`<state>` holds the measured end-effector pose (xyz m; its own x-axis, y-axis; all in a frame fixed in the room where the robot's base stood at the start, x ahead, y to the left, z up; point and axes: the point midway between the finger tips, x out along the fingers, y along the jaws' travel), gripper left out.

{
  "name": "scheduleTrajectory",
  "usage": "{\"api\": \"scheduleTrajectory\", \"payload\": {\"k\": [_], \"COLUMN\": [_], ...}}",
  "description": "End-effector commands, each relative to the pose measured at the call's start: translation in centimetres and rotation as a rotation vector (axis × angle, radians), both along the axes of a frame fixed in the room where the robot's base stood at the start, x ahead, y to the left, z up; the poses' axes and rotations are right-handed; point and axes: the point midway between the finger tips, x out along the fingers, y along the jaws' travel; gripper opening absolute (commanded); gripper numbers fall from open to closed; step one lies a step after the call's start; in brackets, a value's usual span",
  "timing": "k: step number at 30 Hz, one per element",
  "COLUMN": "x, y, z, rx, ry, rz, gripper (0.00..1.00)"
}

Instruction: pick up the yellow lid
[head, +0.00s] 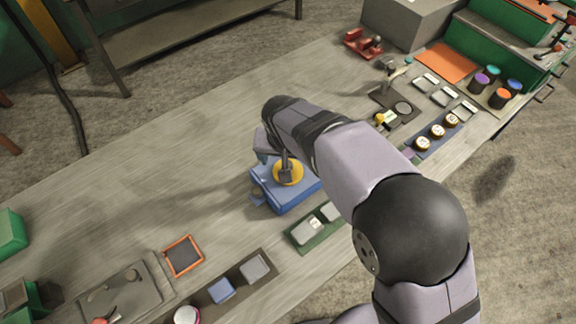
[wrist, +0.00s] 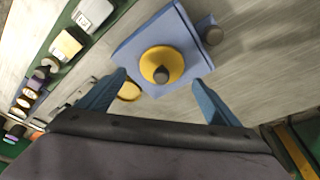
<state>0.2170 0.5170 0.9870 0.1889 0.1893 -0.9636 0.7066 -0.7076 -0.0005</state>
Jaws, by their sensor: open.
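The yellow lid (head: 287,172) is a round disc with a dark knob on top. It lies on a blue box (head: 297,196) on the bench, and my arm partly covers it in the head view. In the wrist view the yellow lid (wrist: 162,66) sits on the flat blue top (wrist: 139,41), its dark knob facing the camera. My gripper (wrist: 158,80) is open, its two blue fingers apart on either side of the lid's near edge. The fingers hold nothing. Whether the fingertips touch the blue box cannot be told.
A green tray with pale blocks (head: 318,236) lies close in front of the box. A blue tray with round white-topped pieces (head: 437,132) is to the right. An orange-framed square (head: 183,256) lies at left. The bench (head: 130,190) left of the box is clear.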

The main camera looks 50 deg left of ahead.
Motion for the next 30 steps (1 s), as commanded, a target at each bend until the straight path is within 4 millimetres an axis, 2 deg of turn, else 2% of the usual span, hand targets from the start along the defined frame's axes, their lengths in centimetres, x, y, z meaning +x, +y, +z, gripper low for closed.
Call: {"api": "scheduleTrajectory", "payload": {"k": [9,18,19,20,24,30], "x": [0.5,0.5,0.5,0.5,0.5,0.5], "y": [0.6,0.8,0.8,0.7,0.7,0.7], "z": [-3.0,-3.4,-3.4,-3.4,-3.4,-3.4], "rx": [-0.002,0.001,0.001,0.001,0.001,0.001], "ry": [0.0,-0.001,-0.001,-0.001,-0.001,-0.001], "rz": [0.001,0.0,0.0,0.0,0.0,0.001], "gripper": [0.86,0.86,0.83,0.76,0.43,0.42]}}
